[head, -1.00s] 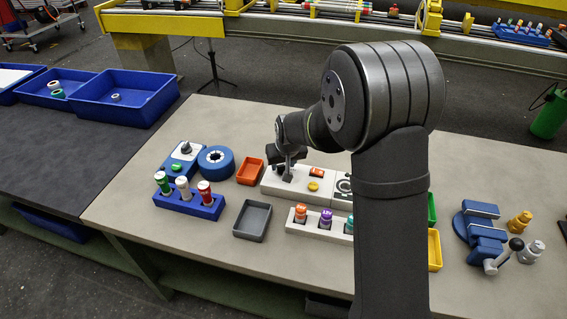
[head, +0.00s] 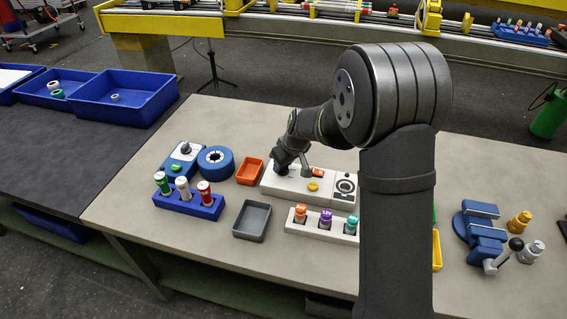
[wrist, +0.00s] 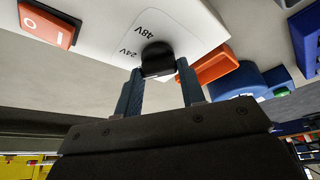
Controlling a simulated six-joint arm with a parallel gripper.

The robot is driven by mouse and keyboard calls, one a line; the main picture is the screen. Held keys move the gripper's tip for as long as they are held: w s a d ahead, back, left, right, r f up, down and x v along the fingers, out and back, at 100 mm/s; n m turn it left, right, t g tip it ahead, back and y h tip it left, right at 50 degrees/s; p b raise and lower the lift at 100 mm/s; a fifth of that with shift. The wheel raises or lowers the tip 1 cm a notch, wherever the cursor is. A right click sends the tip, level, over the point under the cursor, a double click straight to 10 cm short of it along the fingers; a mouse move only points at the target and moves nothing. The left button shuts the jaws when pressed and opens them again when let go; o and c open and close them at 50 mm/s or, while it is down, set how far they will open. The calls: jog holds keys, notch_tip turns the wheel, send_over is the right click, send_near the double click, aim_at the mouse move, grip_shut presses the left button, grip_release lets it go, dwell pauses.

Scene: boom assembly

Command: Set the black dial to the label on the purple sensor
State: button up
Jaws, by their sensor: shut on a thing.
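The black dial (wrist: 157,60) sits on a white panel (wrist: 118,22), with the printed marks 24V and 48V beside it in the wrist view. My gripper (wrist: 159,74) is shut on the dial, one finger on each side. In the head view my gripper (head: 287,168) is at the left end of the white panel (head: 329,190) and hides the dial. The purple sensor (head: 326,217) stands upright in a white rack (head: 301,229), between an orange and a teal one. Its label is too small to read surely.
An orange-red switch (head: 318,173) and yellow button (head: 313,187) are on the panel close to my gripper. An orange tray (head: 250,171), a blue round part (head: 216,162) and a blue rack (head: 190,206) lie left. A grey tray (head: 252,221) stands in front.

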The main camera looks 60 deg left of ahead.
jog(key=n+g, duration=0.1)
jog(key=n, duration=0.2)
jog(key=shift+w+n, duration=0.15)
jog(key=shift+n, duration=0.25)
jog(key=shift+a+n+g+h, duration=0.1)
jog(key=shift+n+g+h, duration=0.6)
jog(key=shift+n, duration=1.1)
jog(key=o, duration=1)
jog(key=v, duration=1.7)
jog(key=shift+w+r, duration=0.15)
jog(key=shift+w, duration=0.1)
